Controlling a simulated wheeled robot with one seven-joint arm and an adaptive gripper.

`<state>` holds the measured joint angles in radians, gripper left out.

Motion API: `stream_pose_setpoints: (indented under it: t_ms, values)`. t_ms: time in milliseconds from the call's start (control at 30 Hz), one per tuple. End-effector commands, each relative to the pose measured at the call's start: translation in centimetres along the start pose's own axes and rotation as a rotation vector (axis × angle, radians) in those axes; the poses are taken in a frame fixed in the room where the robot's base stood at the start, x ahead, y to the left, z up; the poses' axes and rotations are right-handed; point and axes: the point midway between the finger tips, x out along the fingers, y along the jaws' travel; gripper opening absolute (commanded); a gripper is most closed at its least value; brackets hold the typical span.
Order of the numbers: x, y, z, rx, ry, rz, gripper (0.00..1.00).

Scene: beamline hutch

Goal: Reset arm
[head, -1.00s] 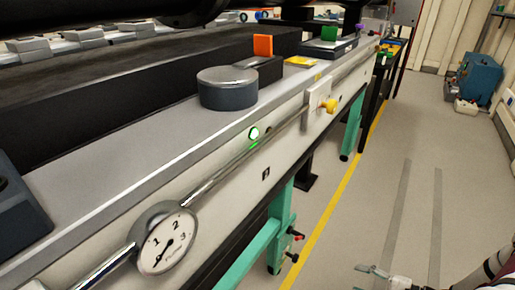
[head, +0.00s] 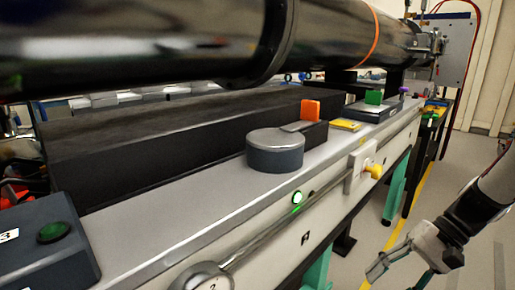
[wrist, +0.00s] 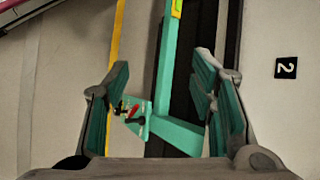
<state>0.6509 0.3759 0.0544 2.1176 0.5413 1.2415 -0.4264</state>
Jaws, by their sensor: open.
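My gripper (head: 405,268) is at the lower right of the head view, over the floor and to the right of the long bench. It is open and empty. In the wrist view my gripper (wrist: 160,100) shows its two green-padded fingers spread wide, with nothing between them within grasp. Beyond the fingers stands a green bench leg (wrist: 168,75) with small red and black knobs. My arm (head: 478,212) reaches in from the right edge of the head view.
A bench top (head: 190,208) carries a round grey cylinder (head: 275,155), an orange block (head: 310,109) and a box with a green button (head: 53,232). A yellow knob (head: 374,171) sticks out of its front. A large dark pipe (head: 180,45) runs above. The floor (head: 470,160) at right is clear.

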Motion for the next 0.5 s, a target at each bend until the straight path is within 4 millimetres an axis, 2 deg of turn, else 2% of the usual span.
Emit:
stream_pose_setpoints:
  t_ms: [33, 200, 333, 500]
  values:
    - [-0.3, -1.3, 1.7, -0.033, 0.003, 0.048, 0.51]
    - [-0.7, -3.8, 7.2, -0.112, 0.011, 0.193, 0.51]
    - [-0.9, -4.9, 11.3, -0.171, 0.032, 0.298, 0.51]
    - [-0.9, -5.1, 16.5, -0.245, 0.077, 0.424, 0.51]
